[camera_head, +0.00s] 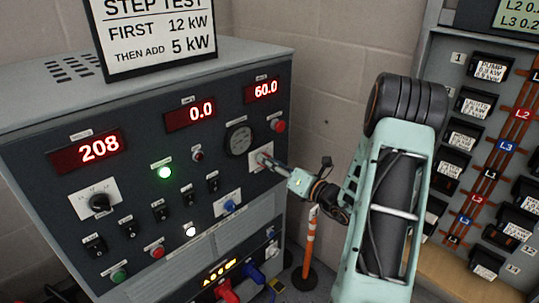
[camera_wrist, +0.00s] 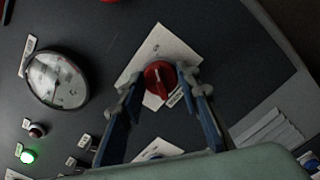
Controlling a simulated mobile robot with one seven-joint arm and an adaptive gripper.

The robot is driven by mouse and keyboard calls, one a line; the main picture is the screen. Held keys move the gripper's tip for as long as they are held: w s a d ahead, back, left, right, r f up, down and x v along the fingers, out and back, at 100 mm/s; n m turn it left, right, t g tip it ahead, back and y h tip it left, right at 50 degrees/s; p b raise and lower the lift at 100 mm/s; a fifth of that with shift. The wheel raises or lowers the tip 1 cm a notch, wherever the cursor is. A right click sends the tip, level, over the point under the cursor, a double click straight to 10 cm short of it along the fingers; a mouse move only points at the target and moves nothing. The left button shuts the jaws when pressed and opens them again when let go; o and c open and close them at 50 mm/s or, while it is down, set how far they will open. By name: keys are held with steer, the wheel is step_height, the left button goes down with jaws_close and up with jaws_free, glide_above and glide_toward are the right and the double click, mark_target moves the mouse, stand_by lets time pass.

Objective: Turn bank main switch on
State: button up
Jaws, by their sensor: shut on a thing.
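The load bank panel (camera_head: 140,190) stands at the left in the head view. A red rotary switch (camera_wrist: 159,79) on a white plate (camera_wrist: 165,50) sits in the upper middle of the wrist view. My gripper (camera_wrist: 160,82) has a fingertip on each side of the red knob and is shut on it. In the head view my gripper (camera_head: 268,162) is at the plate near the panel's right edge and hides most of the knob. The label beside the knob is too small to read.
A round gauge (camera_head: 239,139) and a red button (camera_head: 278,126) are close to the knob. A blue knob (camera_head: 230,206) is below. A breaker panel (camera_head: 480,150) stands at the right. An orange post (camera_head: 309,245) stands on the floor between.

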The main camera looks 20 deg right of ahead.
steer(key=shift+m+p, duration=0.55)
steer(key=shift+m, duration=0.05)
steer(key=o, duration=1.2)
steer(key=shift+c, duration=0.2)
steer(key=shift+s, duration=0.1)
steer(key=v, duration=1.2)
